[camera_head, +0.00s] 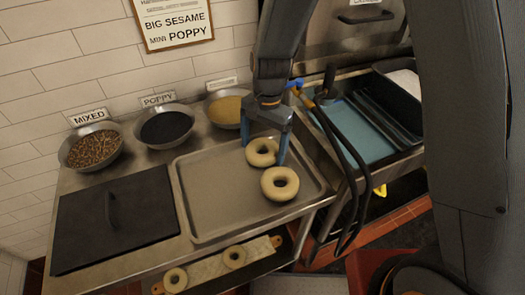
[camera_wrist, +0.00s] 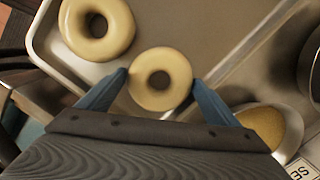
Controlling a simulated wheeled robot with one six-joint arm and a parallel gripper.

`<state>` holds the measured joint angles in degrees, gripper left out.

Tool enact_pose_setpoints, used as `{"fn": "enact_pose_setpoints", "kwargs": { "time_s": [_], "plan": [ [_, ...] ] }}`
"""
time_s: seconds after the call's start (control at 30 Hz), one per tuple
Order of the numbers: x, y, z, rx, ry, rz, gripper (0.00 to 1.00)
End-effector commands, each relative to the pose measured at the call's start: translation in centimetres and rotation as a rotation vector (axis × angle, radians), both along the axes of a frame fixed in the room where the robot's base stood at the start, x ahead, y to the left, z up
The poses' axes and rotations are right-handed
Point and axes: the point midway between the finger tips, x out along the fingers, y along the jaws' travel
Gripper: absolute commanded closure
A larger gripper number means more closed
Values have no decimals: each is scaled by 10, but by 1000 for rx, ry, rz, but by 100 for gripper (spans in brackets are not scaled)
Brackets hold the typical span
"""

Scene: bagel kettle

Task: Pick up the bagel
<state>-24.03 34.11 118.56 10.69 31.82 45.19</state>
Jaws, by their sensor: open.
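Two pale, ring-shaped bagels lie on the metal tray (camera_head: 215,208). The farther bagel (camera_head: 261,152) is near the tray's back right. The nearer bagel (camera_head: 279,184) lies just in front of it. My gripper (camera_head: 266,150) is open, with blue fingers pointing down over the farther bagel. In the wrist view, the farther bagel (camera_wrist: 160,79) sits between the two fingertips (camera_wrist: 160,79), and the nearer bagel (camera_wrist: 97,27) is at the upper left. I cannot tell whether the fingers touch the bagel.
Bowls of mixed seeds (camera_head: 94,147), poppy (camera_head: 166,127) and sesame-coloured topping (camera_head: 226,110) line the wall. A dark lidded board (camera_head: 115,220) is left of the tray. Black hoses (camera_head: 345,160) hang right of the tray.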

Motion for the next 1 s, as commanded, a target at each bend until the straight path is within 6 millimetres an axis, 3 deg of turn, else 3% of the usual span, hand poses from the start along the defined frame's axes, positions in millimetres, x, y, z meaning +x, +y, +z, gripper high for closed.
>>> {"fn": "enact_pose_setpoints", "kwargs": {
  "time_s": [0.07,0.2,0.23,0.67,1.0],
  "plan": [
    [0,0,0,0,0,0,18],
    [0,0,0,0,0,0,42],
    [0,0,0,0,0,0,44],
    [1,0,11,1,-2,0,44],
    [2,1,58,2,-6,0,44]
  ]
}}
